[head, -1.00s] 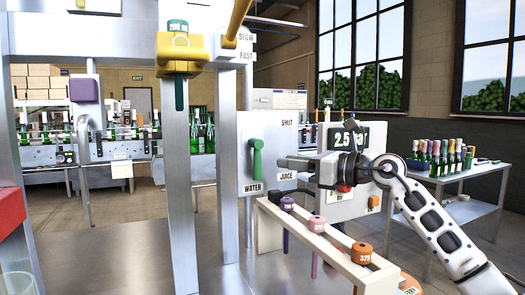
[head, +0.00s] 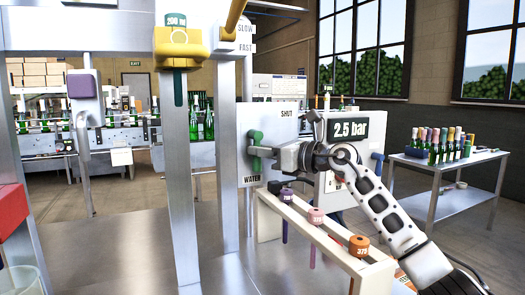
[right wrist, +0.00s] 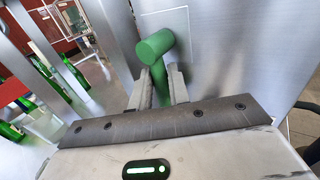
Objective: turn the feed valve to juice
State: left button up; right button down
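The feed valve's green handle (head: 255,138) is on a grey panel (head: 246,118) marked SHUT above and WATER at lower left. The handle hangs down, its lower end near the WATER label (head: 251,181). The JUICE label is hidden behind my right gripper. My right gripper (head: 270,152) reaches in from the right at the handle. In the right wrist view its two fingers (right wrist: 160,88) stand on either side of the green handle (right wrist: 155,46), which fills the narrow gap between them; they look shut on it. My left gripper is not in view.
A rack with coloured spools (head: 316,216) stands below my right arm. A 2.5 bar gauge box (head: 349,128) is just behind it. A steel post (head: 181,200) and yellow fitting (head: 181,48) stand left of the panel. A bottle table (head: 443,166) is at right.

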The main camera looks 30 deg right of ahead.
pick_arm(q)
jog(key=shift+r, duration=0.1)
pick_arm(e)
jog(key=n+g+h+p, duration=0.1)
jog(key=p, duration=0.1)
jog(key=d+r+n+g+h+p, duration=0.1)
jog(key=n+p, duration=0.1)
jog(key=n+h+p, duration=0.1)
jog(key=n+p, duration=0.1)
jog(key=p, duration=0.1)
jog(key=shift+d+r+g, duration=0.35)
jog(key=shift+d+g, duration=0.05)
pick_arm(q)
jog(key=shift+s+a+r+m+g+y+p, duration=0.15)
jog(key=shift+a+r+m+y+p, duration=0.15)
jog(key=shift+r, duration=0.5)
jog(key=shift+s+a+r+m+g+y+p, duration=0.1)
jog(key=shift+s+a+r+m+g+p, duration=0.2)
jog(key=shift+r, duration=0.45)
pick_arm(e)
jog(key=shift+d+n+h, duration=0.1)
jog(key=shift+n+h, duration=0.2)
jog(key=shift+n, duration=0.3)
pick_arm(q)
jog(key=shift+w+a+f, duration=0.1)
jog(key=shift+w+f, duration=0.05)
pick_arm(e)
jog(key=c, duration=1.6)
grip_release()
jog(key=shift+s, duration=0.1)
